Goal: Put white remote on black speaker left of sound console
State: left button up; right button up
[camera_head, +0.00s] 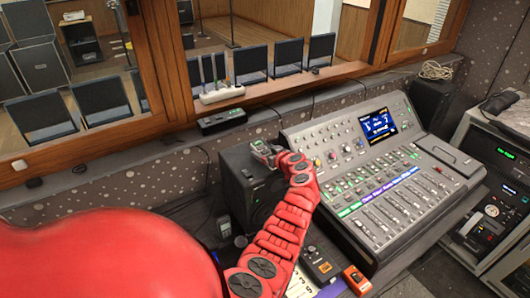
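The black speaker (236,178) stands on the desk just left of the sound console (385,185). My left gripper (264,150) is over the speaker's top, at the end of the red arm that reaches up from the bottom. Its fingers are small and dark against the speaker, so I cannot tell whether they are open or shut, or whether they hold anything. A small light-grey handheld object (224,227) is low on the left side of the speaker; it may be the white remote, but it is too small to be sure. My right gripper is not in view.
A white power strip (222,94) lies on the window ledge, with a black box (222,121) below it. A black device (321,265) and an orange device (356,280) lie in front of the console. A second speaker (432,102) stands behind it, and equipment racks are at the right.

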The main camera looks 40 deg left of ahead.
pick_arm(q)
jog(key=shift+r+p, duration=0.2)
jog(key=shift+p, duration=0.1)
jog(key=b+v, duration=0.3)
jog(key=v, duration=0.9)
jog(key=shift+b, duration=0.4)
jog(key=shift+f, duration=0.1)
